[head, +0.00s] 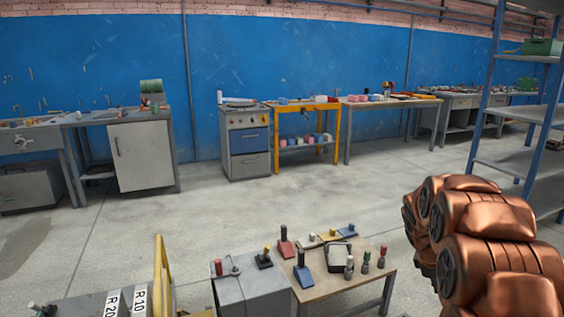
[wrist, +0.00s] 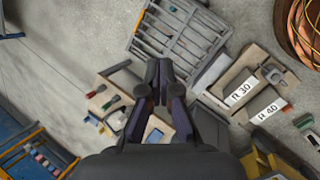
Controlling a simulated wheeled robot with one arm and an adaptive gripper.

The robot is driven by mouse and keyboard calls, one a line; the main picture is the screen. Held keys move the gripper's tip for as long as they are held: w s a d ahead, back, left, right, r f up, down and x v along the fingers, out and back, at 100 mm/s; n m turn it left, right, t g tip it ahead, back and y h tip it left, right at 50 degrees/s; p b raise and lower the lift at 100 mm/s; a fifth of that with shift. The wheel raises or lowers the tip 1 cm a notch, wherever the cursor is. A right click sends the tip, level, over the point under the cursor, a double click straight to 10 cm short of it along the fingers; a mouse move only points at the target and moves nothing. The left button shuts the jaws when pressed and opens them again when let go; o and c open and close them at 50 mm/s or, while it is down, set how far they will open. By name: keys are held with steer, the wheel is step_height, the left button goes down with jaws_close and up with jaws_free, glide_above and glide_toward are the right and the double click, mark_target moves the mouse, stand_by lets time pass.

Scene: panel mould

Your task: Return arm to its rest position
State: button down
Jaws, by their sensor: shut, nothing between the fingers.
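In the wrist view my gripper (wrist: 158,80) is shut, with its dark fingers together and nothing between them. It hangs over the floor and the low work table, seen from above. In the head view my copper-coloured arm is at the lower right, to the right of the small table. The gripper itself does not show in the head view.
A small wooden table (head: 338,288) with several handled tools stands close in front, beside a grey cabinet (head: 250,293). A blue shelf rack (head: 517,168) stands at the right. Workbenches line the blue wall (head: 300,60). The floor between (head: 200,220) is clear.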

steer(key=s+a+r+m+y+p, duration=0.1)
steer(key=s+a+r+m+p, duration=0.2)
steer(key=s+a+r+p, duration=0.2)
steer(key=s+a+r+m+g+y+p, duration=0.1)
steer(key=s+a+r+p, duration=0.4)
steer(key=s+a+r, duration=0.5)
steer(key=s+a+r+m+g+y+p, duration=0.1)
steer(key=s+a+r+m+y+p, duration=0.2)
steer(key=s+a, duration=1)
steer(key=s+r+m+p, duration=0.2)
steer(key=s+r+p, duration=0.1)
steer(key=s, duration=0.4)
steer(key=shift+s+r, duration=0.15)
steer(key=shift+r, duration=0.6)
steer(key=shift+a, duration=0.1)
